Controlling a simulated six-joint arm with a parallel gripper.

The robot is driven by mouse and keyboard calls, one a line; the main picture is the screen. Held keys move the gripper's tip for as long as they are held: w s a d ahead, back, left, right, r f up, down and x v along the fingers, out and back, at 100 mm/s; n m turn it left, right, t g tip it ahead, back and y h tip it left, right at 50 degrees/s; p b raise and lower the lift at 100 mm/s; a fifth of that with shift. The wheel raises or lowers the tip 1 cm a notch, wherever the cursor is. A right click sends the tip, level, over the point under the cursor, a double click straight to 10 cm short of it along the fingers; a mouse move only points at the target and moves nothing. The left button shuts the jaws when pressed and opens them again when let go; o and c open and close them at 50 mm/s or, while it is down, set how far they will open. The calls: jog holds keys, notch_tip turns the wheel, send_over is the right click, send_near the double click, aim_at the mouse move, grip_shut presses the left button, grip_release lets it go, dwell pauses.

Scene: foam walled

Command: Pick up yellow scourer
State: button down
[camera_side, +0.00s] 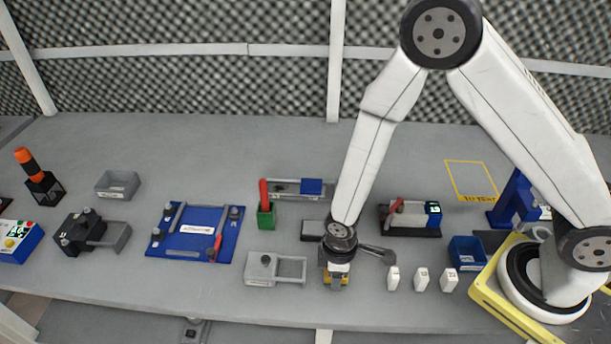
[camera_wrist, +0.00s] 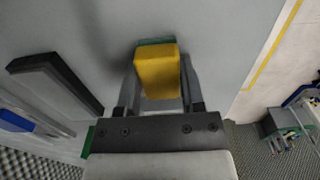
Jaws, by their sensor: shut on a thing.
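The yellow scourer (camera_wrist: 158,75) is a yellow block with a green layer along its far edge in the wrist view. It sits between the two fingers of my gripper (camera_wrist: 158,88), which is shut on it. In the side view my gripper (camera_side: 336,282) points down near the front edge of the table, and a bit of the yellow scourer (camera_side: 343,279) shows between the fingers. The rest of it is hidden by the gripper. I cannot tell whether it touches the table.
Several white blocks (camera_side: 421,279) stand just right of my gripper. A grey fixture with a handle (camera_side: 262,281) is to its left. A dark flat block (camera_side: 313,231) lies behind it. A blue bin (camera_side: 467,252) stands further right. The table's front edge is close.

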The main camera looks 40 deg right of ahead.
jog(key=shift+r, duration=0.1)
jog(key=shift+r, duration=4.9)
